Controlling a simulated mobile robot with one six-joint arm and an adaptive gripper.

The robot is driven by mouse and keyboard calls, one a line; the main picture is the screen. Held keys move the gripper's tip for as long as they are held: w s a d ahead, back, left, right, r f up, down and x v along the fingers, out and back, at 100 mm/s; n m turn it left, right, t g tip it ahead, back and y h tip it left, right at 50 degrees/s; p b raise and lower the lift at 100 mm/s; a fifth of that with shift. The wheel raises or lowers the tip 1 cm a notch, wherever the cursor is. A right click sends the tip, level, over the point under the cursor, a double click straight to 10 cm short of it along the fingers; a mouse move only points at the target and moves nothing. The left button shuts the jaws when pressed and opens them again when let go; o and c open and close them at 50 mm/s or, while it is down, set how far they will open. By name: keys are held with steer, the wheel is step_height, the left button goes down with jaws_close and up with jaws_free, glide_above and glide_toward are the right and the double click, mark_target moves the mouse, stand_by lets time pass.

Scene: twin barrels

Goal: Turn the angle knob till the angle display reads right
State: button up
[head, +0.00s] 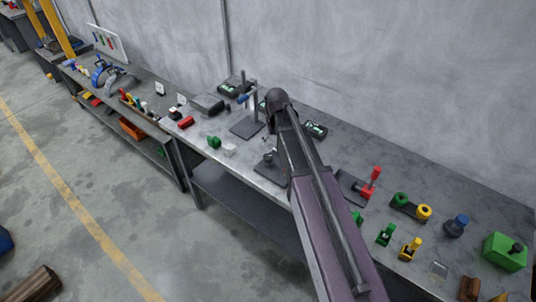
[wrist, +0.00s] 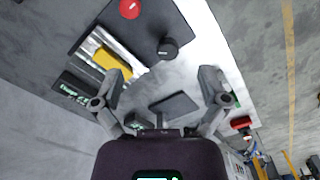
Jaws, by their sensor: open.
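A round red knob (wrist: 130,8) with a white mark sits on a dark plate at the top. A dark display box (wrist: 74,90) with green text lies at the left; I cannot read it or tell whether it is the angle display. My gripper (wrist: 163,82) is open, its fingers spread wide with nothing between the tips. In the head view my arm hides the gripper. A display with green digits (head: 316,129) stands near the wall there, too small to read.
A yellow block (wrist: 112,60) lies by the left finger. A dark flat plate (wrist: 175,106) lies between the fingers. The long bench (head: 330,160) also carries a red clamp-like piece (head: 371,184), green and yellow parts, and a green box (head: 505,251). The wall runs behind it.

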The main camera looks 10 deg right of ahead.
glide_above(268, 156)
steer(key=shift+r+n, duration=0.3)
steer(key=shift+r, duration=0.1)
steer(key=shift+f, duration=0.2)
step_height(268, 156, down, 13)
steer(key=b, duration=1.3)
steer(key=shift+f, duration=0.15)
stand_by(0.3)
steer(key=c, duration=1.1)
